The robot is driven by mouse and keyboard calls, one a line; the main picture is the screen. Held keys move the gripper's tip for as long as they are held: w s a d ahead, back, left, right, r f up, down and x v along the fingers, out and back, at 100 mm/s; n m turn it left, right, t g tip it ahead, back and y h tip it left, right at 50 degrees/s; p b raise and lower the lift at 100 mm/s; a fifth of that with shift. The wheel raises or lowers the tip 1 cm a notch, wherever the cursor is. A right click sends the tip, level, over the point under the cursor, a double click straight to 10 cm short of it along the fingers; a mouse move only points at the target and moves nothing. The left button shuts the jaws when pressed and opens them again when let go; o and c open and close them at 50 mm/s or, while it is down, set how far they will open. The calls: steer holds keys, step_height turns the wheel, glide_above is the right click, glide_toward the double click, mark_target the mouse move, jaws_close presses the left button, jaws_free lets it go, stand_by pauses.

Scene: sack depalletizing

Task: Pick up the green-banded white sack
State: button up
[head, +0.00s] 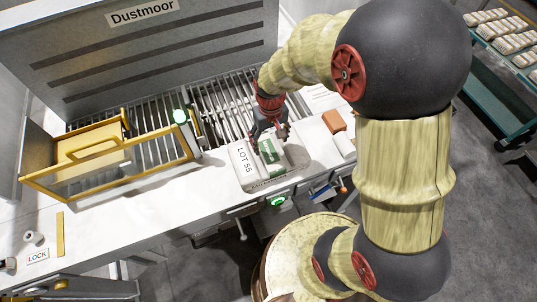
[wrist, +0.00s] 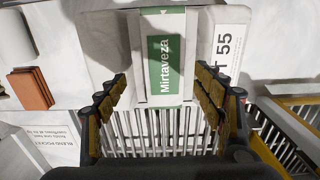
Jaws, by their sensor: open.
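The green-banded white sack (head: 270,155) lies on a light tray on the white counter in the head view, beside a block marked LOT 55 (head: 244,163). In the wrist view the sack (wrist: 163,52) shows its green band with the word Mirtaveza, upper middle. My gripper (head: 269,130) is just at the sack's far end in the head view. In the wrist view my gripper (wrist: 160,92) is open, with one finger on each side of the sack's near end. I see nothing held. Whether the fingers touch the sack I cannot tell.
An orange-brown block (head: 334,121) and a white packet (head: 344,145) lie right of the tray. A slatted metal rack (head: 218,105) is behind. A yellow-framed gate (head: 110,165) stands at the left.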

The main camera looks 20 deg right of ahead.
mark_target(268, 151)
steer(key=f, duration=0.5)
steer(key=shift+s+a, duration=0.15)
steer(key=shift+a, duration=0.15)
jaws_close()
stand_by(0.7)
